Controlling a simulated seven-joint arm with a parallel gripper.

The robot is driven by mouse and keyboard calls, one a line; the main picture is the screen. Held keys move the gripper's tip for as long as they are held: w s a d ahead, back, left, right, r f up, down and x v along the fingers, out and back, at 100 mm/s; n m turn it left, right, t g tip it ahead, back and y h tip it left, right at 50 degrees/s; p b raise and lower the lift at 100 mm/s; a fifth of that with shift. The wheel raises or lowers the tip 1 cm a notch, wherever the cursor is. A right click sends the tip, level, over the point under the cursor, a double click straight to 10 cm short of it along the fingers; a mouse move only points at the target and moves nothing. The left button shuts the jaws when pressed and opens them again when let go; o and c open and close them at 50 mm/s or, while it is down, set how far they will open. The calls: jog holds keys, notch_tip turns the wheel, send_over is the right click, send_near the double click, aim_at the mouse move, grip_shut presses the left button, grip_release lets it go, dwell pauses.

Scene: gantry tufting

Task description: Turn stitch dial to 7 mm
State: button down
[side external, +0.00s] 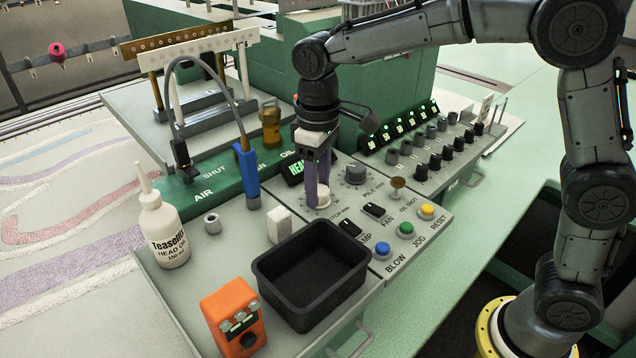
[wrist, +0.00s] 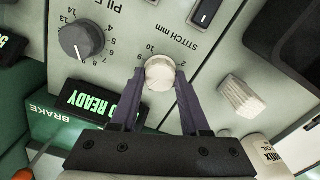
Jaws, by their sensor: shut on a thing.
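The stitch dial (wrist: 160,74) is a pale, whitish round knob on the control panel, beside the label "STITCH mm", which appears upside down in the wrist view. In the side view the dial (side external: 323,197) sits below my fingertips. My gripper (side external: 317,183) points down at the panel with its purple-grey fingers on either side of the dial, shut on it. In the wrist view, scale numbers such as 10 and 2 show beyond the knob; the fingers and knob hide other marks. I cannot make out a pointer, so the setting cannot be read.
The grey pile dial (wrist: 82,40) is close by. A pale block (side external: 279,224) and black tray (side external: 310,272) stand near the panel's front. Rocker switches (side external: 374,210) and coloured buttons (side external: 405,229) lie right. The oil bottle (side external: 162,232) and orange box (side external: 233,318) are left.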

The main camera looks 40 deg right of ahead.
jog(key=shift+m, duration=0.7)
jog(key=shift+c, duration=1.9)
grip_release()
jog(key=shift+r, duration=0.15)
notch_tip(320, 180, up, 14)
jog(key=shift+f, duration=0.2)
